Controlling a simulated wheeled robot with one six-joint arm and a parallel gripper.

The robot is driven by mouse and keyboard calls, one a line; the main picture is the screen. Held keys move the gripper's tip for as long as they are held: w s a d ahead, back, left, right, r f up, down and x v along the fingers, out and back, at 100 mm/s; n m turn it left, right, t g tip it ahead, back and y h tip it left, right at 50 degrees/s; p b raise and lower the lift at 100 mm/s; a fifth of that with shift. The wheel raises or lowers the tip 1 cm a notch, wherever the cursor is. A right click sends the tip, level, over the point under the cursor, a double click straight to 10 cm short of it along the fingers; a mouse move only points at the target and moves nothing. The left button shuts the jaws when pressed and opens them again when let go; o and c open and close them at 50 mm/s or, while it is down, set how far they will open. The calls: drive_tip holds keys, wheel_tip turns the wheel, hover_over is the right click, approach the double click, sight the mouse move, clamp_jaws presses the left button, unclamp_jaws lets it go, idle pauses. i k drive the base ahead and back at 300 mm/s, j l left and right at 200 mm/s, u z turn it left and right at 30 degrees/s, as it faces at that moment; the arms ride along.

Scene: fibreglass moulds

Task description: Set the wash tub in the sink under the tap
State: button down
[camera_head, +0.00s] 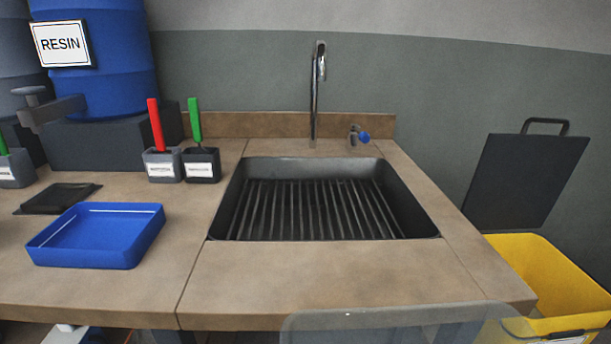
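The black sink (425,222) is set into the brown counter, with a ribbed bottom and nothing standing in it. The chrome tap (315,95) rises behind it, its spout over the sink's back edge. A see-through grey, round-cornered thing (400,318) rises into the bottom edge of the view, close to me and in front of the counter. It looks like the rim of a tub, but most of it is cut off. My gripper is not in view, so I cannot tell whether it holds this thing.
A blue tray (85,256) lies on the counter left of the sink. Two small pots (162,166) (202,166) with red and green handles stand behind it, near a blue RESIN drum (108,85). A yellow bin (540,265) with its dark lid raised stands right. The counter before the sink is clear.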

sight(316, 197)
drive_tip(key=i+j, duration=0.15)
drive_tip(key=i, duration=0.5)
drive_tip(key=i+j, duration=0.1)
drive_tip(key=i, duration=0.55)
drive_tip(key=i+j, duration=0.15)
drive_tip(key=i, duration=0.55)
